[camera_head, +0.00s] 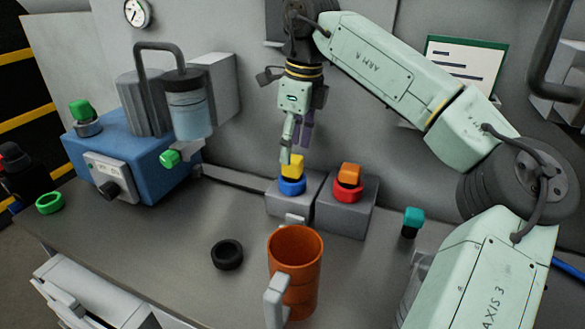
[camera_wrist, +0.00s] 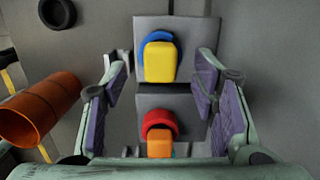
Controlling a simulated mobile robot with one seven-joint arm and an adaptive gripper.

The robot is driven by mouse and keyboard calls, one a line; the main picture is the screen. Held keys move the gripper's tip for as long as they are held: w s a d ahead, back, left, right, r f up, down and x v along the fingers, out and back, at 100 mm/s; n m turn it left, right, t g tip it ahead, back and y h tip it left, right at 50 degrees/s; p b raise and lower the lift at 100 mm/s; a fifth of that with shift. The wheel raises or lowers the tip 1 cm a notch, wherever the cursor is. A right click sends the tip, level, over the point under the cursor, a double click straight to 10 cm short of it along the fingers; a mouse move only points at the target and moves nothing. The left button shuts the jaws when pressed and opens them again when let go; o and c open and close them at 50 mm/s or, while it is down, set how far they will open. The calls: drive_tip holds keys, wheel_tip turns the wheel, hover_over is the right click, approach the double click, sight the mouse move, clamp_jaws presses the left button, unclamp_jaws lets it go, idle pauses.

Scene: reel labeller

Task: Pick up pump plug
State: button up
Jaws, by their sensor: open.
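A yellow plug (camera_head: 292,166) sits in a blue ring (camera_head: 292,186) on a grey block. An orange plug (camera_head: 348,174) sits in a red ring (camera_head: 347,191) on the grey block beside it. No readable label tells which is the pump plug. My gripper (camera_head: 297,146) is open, pointing down just above the yellow plug. In the wrist view, the yellow plug (camera_wrist: 160,62) shows between the spread purple-padded fingers (camera_wrist: 161,82), with no visible contact. The orange plug (camera_wrist: 160,144) shows lower in that view.
A blue pump-like unit (camera_head: 150,155) with a glass jar (camera_head: 190,108) and green caps stands at left. An orange mug (camera_head: 297,250) and a black ring (camera_head: 227,254) stand in front. A teal-capped plug (camera_head: 412,220) is at right. Bare bench lies left of the black ring.

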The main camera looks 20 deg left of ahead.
sight(292, 159)
drive_tip(key=shift+a+f+p, duration=0.1)
drive_tip(key=shift+f+p, duration=0.25)
drive_tip(key=shift+f, duration=1.55)
drive_tip(key=shift+c, duration=0.5)
clamp_jaws()
